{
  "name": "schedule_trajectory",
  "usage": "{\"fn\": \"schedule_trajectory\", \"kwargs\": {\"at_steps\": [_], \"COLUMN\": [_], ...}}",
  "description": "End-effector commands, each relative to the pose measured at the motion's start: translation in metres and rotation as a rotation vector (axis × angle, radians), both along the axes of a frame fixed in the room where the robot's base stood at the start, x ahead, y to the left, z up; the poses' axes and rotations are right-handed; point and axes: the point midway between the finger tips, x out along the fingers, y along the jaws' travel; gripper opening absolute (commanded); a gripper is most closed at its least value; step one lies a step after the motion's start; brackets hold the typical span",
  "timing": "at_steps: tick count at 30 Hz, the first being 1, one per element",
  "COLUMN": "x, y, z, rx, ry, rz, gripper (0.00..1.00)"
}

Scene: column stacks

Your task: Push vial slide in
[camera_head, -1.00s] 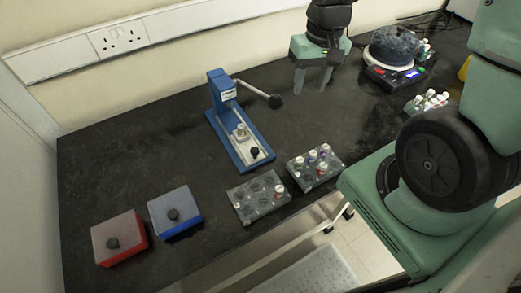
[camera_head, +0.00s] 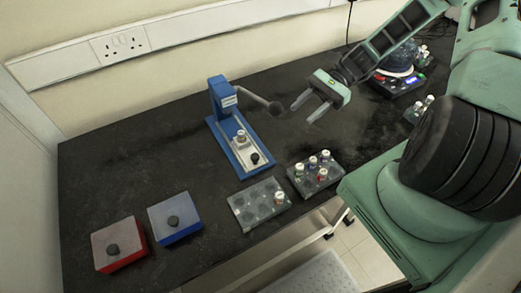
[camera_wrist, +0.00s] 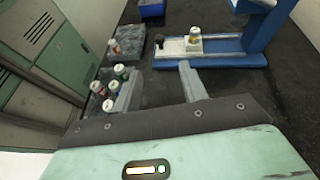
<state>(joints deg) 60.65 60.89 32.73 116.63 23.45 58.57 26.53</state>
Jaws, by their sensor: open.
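The blue press-like device (camera_head: 222,98) stands at the middle of the bench, with a lever ending in a dark ball at its right. On its base lies a pale slide (camera_head: 246,149) with a dark knob (camera_head: 254,158) at the front end. A vial (camera_head: 240,137) with a white cap stands on the slide, below the upright column. In the wrist view the slide (camera_wrist: 176,48) and vial (camera_wrist: 195,34) show ahead of the fingers. My gripper (camera_head: 304,110) is open and empty, in the air to the right of the device, with its fingers pointing left.
Two grey racks stand in front of the device: one (camera_head: 245,216) has mostly empty wells and one vial, the other (camera_head: 302,185) holds several vials. A red box (camera_head: 119,244) and a blue box (camera_head: 175,218) sit at front left. A round machine (camera_head: 402,83) stands back right.

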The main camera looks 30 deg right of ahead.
Motion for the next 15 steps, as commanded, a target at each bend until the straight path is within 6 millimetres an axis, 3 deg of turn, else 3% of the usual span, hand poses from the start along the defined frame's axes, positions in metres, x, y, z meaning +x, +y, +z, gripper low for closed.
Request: {"fn": "schedule_trajectory", "kwargs": {"at_steps": [15], "x": [-0.014], "y": [0.094], "z": [-0.037], "rx": [0.001], "ry": [0.002], "rz": [0.006], "gripper": [0.43]}}
